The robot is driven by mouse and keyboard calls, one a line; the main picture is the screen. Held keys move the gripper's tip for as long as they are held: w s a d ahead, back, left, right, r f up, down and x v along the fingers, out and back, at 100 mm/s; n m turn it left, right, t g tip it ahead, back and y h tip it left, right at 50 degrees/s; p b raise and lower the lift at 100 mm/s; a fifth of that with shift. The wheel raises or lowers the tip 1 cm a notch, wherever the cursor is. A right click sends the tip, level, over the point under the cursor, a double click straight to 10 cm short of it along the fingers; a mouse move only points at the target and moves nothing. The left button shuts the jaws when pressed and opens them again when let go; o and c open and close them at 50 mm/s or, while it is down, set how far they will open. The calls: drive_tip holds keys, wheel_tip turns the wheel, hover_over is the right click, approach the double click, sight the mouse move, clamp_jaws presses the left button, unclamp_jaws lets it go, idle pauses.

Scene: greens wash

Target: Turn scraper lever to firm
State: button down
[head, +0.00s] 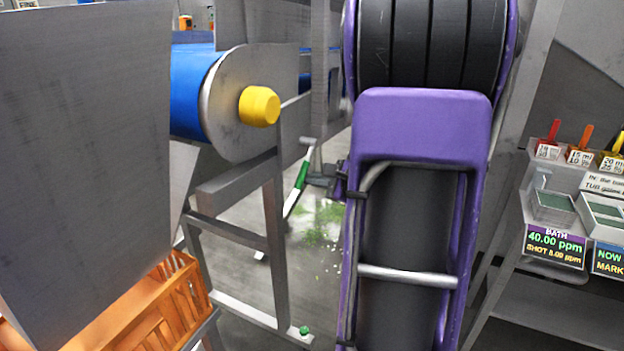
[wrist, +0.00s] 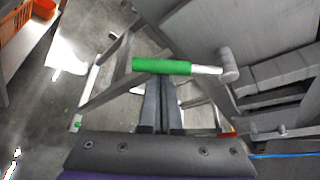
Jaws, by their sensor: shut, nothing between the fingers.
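The scraper lever (head: 300,177) is a thin bar with a green sleeve, left of my purple arm in the head view. It slants there from upper right to lower left. In the wrist view the lever (wrist: 162,66) lies nearly level, its silver part running right to a grey round pivot (wrist: 229,66). My gripper (head: 310,181) is beside the lever in the head view. In the wrist view my gripper (wrist: 160,78) is shut and empty, its tips at the underside of the green sleeve. I cannot tell whether they touch. No setting marks are readable.
A blue belt roller (head: 190,88) with a yellow cap (head: 259,106) stands at upper left, above a grey frame (head: 230,232). An orange crate (head: 165,300) is at lower left. A dosing bench (head: 550,265) with small displays is at right. Green scraps (head: 318,232) lie on the floor.

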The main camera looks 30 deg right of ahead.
drive_tip(key=shift+s+a+r+m+y+p, duration=0.2)
drive_tip(key=shift+a+r+m+y+p, duration=0.15)
drive_tip(key=shift+r+p, duration=0.2)
wheel_tip(320, 180, down, 4)
drive_tip(key=w+d+b, duration=0.2)
drive_tip(key=b, duration=0.2)
drive_tip(key=p+v, duration=0.1)
drive_tip(key=v, duration=0.9)
drive_tip(key=shift+s+r, duration=0.15)
drive_tip(key=shift+r, duration=0.2)
